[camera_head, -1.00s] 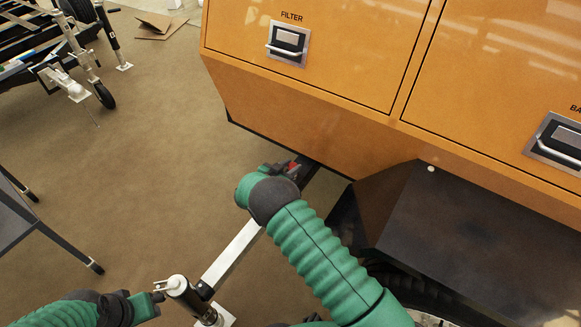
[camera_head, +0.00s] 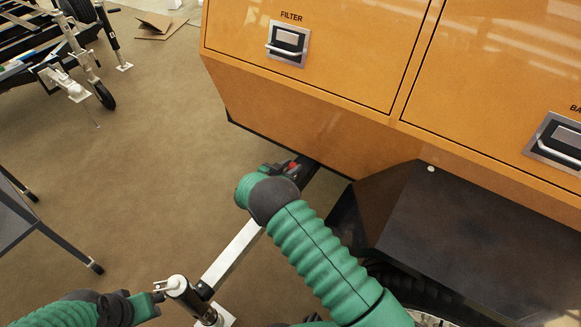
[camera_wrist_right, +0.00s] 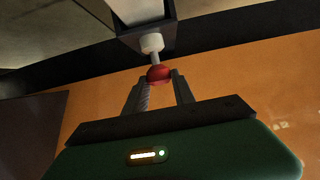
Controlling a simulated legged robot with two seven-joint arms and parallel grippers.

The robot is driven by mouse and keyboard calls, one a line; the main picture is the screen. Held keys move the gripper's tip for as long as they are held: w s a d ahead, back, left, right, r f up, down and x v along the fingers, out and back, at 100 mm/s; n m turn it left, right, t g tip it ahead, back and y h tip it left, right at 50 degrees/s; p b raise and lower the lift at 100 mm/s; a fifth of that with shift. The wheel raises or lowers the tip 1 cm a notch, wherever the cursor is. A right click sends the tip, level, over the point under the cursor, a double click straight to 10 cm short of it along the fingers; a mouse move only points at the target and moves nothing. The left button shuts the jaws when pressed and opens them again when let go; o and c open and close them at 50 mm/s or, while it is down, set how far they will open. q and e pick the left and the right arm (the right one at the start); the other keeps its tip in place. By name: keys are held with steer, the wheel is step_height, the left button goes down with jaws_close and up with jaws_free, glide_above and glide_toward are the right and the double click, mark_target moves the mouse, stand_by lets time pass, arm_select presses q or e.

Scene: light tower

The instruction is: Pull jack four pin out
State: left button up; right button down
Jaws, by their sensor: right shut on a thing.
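The jack four pin has a red knob (camera_wrist_right: 158,75) and a pale shaft and collar (camera_wrist_right: 152,43) that meet the end of a dark square tube (camera_wrist_right: 145,28) in the right wrist view. My right gripper (camera_wrist_right: 159,83) is shut on the red knob. A silver outrigger bar (camera_head: 232,252) runs from there down to a jack (camera_head: 180,288). My left gripper (camera_head: 150,302) is near the jack top at lower left; its finger gap is unclear.
The orange cabinet (camera_head: 300,120) with a FILTER drawer handle (camera_head: 287,43) overhangs the right side. A dark fender (camera_head: 460,230) and wheel are at lower right. A dark table (camera_head: 35,230) stands at left. Open brown floor (camera_head: 150,170) lies between.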

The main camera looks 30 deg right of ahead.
mark_target(290, 167)
steer(key=shift+a, duration=0.2)
step_height(290, 167, up, 3)
steer(key=p, duration=0.3)
steer(key=shift+d+f, duration=0.1)
steer(key=shift+f, duration=0.05)
steer(key=c, duration=1.3)
jaws_free()
steer(key=shift+o, duration=1.3)
steer(key=p+v, duration=0.5)
steer(key=v, duration=1.2)
